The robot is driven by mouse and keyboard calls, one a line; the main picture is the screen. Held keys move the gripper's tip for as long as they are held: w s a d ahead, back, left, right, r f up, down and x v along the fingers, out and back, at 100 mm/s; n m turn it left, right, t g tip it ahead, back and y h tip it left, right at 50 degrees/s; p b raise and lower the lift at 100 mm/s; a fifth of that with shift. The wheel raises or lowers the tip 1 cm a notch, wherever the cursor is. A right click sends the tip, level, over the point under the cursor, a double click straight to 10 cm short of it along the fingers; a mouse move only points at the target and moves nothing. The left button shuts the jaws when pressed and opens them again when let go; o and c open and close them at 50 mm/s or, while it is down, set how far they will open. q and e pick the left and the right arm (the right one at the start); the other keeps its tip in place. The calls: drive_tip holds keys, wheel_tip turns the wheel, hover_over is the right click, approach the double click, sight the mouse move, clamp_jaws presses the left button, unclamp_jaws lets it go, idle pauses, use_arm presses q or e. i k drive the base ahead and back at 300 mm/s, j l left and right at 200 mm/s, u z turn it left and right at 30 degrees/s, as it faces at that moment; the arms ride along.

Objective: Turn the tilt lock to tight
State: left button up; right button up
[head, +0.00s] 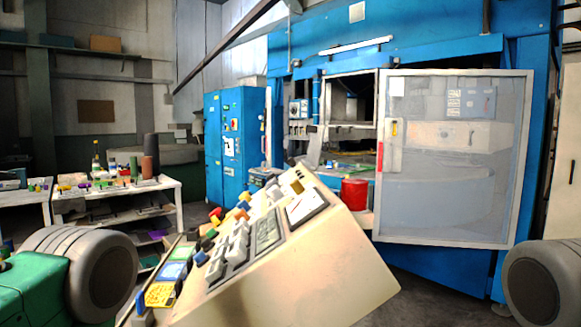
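A cream control console (300,262) stands tilted in front of me, its sloped panel facing left. The panel carries several coloured knobs and buttons (226,216), a grey keypad (268,229), a white-framed display (306,206) and blue and yellow pads (172,271) near its lower edge. I cannot tell which part is the tilt lock or how it is set. Neither of my grippers is in view; only rounded grey parts that look like my arms show at the lower left and right edges.
A large blue machine (440,52) with a framed clear door (455,160) stands behind the console. A red cylinder (355,194) is just behind the console. A blue cabinet (222,150) stands further back. White tables (166,184) with small coloured objects are at the left.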

sight(290, 161)
drive_tip(key=l+z, duration=0.1)
drive_tip(key=z, duration=1.35)
drive_tip(key=i+z, duration=0.15)
drive_tip(key=i, duration=1.5)
drive_tip(key=i+j+u, duration=0.2)
drive_tip(key=i+u, duration=0.55)
drive_tip(key=i, duration=0.3)
drive_tip(key=i+l+u, duration=0.15)
drive_tip(key=i+u, duration=0.25)
drive_tip(key=i+l+u, duration=0.4)
drive_tip(key=i, duration=0.2)
